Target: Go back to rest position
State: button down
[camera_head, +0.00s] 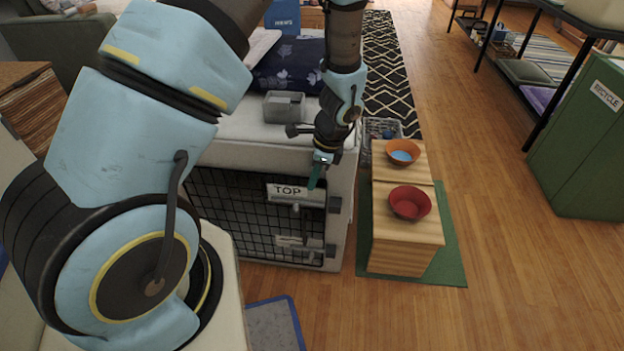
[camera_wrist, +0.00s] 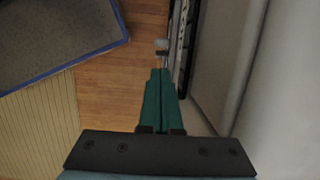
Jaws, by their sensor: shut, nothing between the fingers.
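My gripper (camera_head: 316,176) hangs pointing down in front of the upper part of the crate's barred door, close to the "TOP" label. In the wrist view its two green fingers (camera_wrist: 160,85) are together with nothing between them. My arm spans the left and centre of the head view and hides part of the room. The pet crate (camera_head: 345,185) has a light body and a dark wire door (camera_head: 240,215), which looks shut. In the wrist view a small grey latch knob (camera_wrist: 162,44) shows just beyond the fingertips; I cannot tell whether they touch it.
A wooden bowl stand (camera_head: 405,258) with a red bowl (camera_head: 410,203) and an orange bowl (camera_head: 403,152) stands right of the crate on a green mat (camera_head: 452,262). A grey bin (camera_head: 284,107) sits on the crate. A green recycle box (camera_head: 585,150) is at right. Open wooden floor lies between.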

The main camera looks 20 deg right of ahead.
jog(key=w+a+r+n+h, duration=0.2)
jog(key=w+a+r+n, duration=0.1)
jog(key=a+r+n, duration=0.9)
jog(key=s+a+r+n, duration=0.4)
jog(key=a+r+n, duration=0.6)
jog(key=a, duration=0.2)
notch_tip(320, 180, up, 15)
jog(key=p, duration=1.5)
jog(key=shift+d+f+h, duration=0.2)
jog(key=shift+d+h, duration=0.1)
jog(key=shift+h, duration=0.1)
jog(key=shift+s, duration=0.2)
